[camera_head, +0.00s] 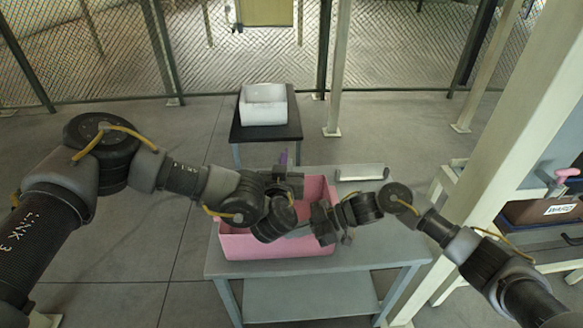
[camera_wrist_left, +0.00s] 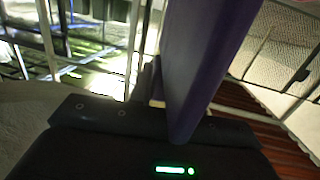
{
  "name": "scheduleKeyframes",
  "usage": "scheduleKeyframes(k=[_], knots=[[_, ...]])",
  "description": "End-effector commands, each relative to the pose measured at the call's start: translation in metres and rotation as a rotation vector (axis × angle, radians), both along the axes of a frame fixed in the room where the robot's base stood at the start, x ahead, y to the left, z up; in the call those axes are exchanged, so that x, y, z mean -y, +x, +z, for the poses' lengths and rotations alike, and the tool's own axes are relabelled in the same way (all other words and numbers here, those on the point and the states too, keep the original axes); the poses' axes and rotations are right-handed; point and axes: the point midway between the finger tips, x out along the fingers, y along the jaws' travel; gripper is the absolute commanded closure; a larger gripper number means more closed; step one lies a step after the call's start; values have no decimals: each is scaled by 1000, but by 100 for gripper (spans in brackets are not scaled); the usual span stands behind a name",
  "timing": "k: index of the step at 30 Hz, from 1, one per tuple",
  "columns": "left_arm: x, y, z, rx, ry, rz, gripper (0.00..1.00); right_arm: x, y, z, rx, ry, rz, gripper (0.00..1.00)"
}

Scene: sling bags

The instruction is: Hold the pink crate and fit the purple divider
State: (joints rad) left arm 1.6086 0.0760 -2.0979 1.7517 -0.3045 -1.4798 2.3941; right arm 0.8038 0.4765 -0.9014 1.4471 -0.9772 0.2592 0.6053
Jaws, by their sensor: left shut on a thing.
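The pink crate (camera_head: 262,247) stands on a grey table in the head view. My left gripper (camera_head: 284,174) is above the back part of the crate and is shut on the purple divider (camera_head: 283,157). Only a small upright piece of the divider shows there. In the left wrist view the purple divider (camera_wrist_left: 200,60) rises large from the gripper (camera_wrist_left: 180,132). My right gripper (camera_head: 326,224) is at the crate's right side, close to its wall. Its fingers are too small and dark to tell whether they grip it. My arms hide much of the crate's inside.
The grey table (camera_head: 232,265) has a flat pale item (camera_head: 362,172) at its back right. A white bin (camera_head: 263,106) stands on a dark table behind. A pale post (camera_head: 500,140) and a side bench with a brown box (camera_head: 540,211) are at the right.

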Motion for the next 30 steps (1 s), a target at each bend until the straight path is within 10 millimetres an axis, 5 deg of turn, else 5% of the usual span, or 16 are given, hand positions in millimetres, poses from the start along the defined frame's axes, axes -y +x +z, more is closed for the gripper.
scheduleKeyframes(k=[8, 30], knots=[[-19, 3, 10, -7, -8, 123, 100, 0, 0, 1, 1, 2, 0, 100], [-19, -4, 27, 0, 2, 143, 100, 0, 0, 1, 1, 1, 0, 100]])
